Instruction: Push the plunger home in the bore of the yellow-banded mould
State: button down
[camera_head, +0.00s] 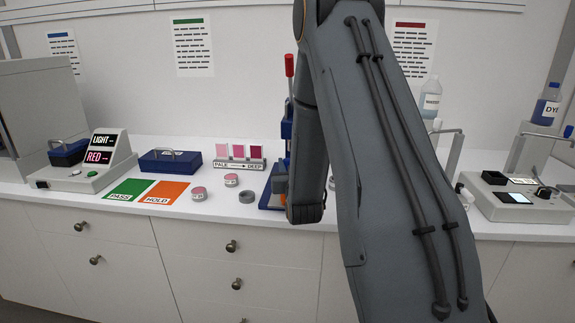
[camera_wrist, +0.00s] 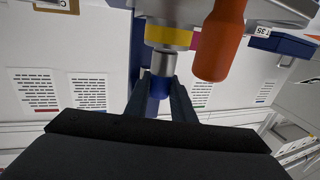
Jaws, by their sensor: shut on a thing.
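In the wrist view the yellow-banded mould (camera_wrist: 168,36) is at top centre, with a pale metal part above its yellow band. Below the band a bare metal shaft of the plunger (camera_wrist: 162,62) shows, ending in a blue cap. My gripper (camera_wrist: 160,88) has its two dark fingers shut on either side of the blue cap. The shaft lines up closely with the mould; how far it sits inside the bore is hidden. In the head view my arm covers the gripper, plunger and mould.
In the wrist view an orange-red handle (camera_wrist: 220,42) hangs close beside the mould, right of my fingers. In the head view a blue press with a red lever (camera_head: 289,66) stands left of my arm. Several small jars, a green card (camera_head: 131,188) and an orange card (camera_head: 163,192) lie left.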

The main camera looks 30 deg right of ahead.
jog(key=shift+f+b, duration=0.9)
jog(key=shift+f, duration=0.25)
jog(key=c, duration=1.4)
grip_release()
jog(key=shift+c, duration=0.2)
jog(key=b+v, duration=0.2)
jog(key=v, duration=0.5)
jog(key=shift+s+a, duration=0.1)
jog(key=shift+s, duration=0.2)
jog(key=shift+s+r, duration=0.1)
